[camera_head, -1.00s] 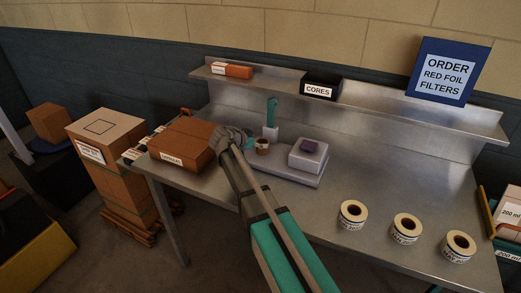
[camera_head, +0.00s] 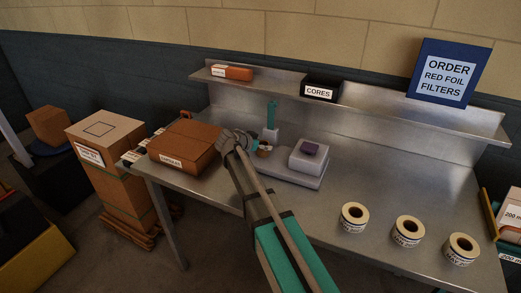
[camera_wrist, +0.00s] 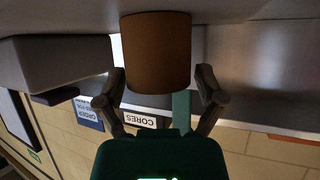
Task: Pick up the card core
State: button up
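The card core, a brown cylinder (camera_wrist: 155,50), stands just beyond and between the fingertips of my gripper (camera_wrist: 160,80) in the wrist view, which is upside down. The fingers are open, with a gap showing on each side of the core. In the head view the core (camera_head: 264,151) is partly hidden behind my gripper (camera_head: 246,143), beside a small teal upright part on a grey base plate (camera_head: 292,178). I cannot see any finger touching the core.
A pale block with a purple top (camera_head: 308,158) stands right of the core. A brown carton (camera_head: 184,146) is close on the left. A black CORES bin (camera_head: 322,87) sits on the shelf behind. Several-label rolls (camera_head: 408,231) stand at right; bare table (camera_head: 375,180) lies between.

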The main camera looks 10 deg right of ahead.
jog(key=c, duration=0.4)
jog(key=shift+r, duration=0.15)
notch_tip(320, 180, up, 3)
jog(key=p, duration=0.3)
jog(key=s+d+r+p, duration=0.4)
jog(key=s+r+p, duration=0.5)
jog(key=s, duration=0.4)
jog(key=shift+s+r+p, duration=0.25)
jog(key=shift+r+p, duration=0.1)
jog(key=shift+p, duration=0.15)
